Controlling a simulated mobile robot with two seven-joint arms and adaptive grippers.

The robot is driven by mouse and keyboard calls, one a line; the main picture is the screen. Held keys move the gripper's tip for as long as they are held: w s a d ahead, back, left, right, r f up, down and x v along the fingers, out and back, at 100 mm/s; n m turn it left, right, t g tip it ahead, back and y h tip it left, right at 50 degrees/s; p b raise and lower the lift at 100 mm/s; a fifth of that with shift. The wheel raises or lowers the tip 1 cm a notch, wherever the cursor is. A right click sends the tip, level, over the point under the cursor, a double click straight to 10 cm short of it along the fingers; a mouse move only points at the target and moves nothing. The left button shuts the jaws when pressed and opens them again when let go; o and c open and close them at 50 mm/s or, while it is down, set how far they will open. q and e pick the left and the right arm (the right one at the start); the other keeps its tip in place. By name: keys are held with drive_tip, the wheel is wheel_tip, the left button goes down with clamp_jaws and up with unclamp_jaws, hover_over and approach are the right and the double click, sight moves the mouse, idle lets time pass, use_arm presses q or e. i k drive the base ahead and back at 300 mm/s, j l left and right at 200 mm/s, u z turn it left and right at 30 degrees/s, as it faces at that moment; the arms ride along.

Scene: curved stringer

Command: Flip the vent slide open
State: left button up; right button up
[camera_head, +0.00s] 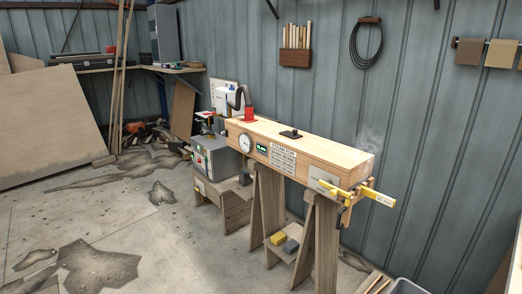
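A long wooden steam box (310,150) rests on wooden trestles in the middle of the view. A small black plate with a raised knob (291,134) lies flat on its top face; it looks like the vent slide, but I cannot tell whether it is open or shut. Faint steam rises at the box's right end, by a yellow-handled clamp or latch (372,196). Neither of my grippers is in view.
A red fitting with a hose (249,115) stands at the box's left end. A grey metal unit (212,158) sits on a low stand at left. Yellow and grey blocks (279,238) lie on the trestle shelf. The floor at front left is open, with dark stains.

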sight(295, 135)
drive_tip(key=i+j+u, duration=0.35)
drive_tip(key=i, duration=0.6)
drive_tip(key=i+l+u, duration=0.15)
drive_tip(key=i+u, duration=0.2)
drive_tip(key=i, duration=0.6)
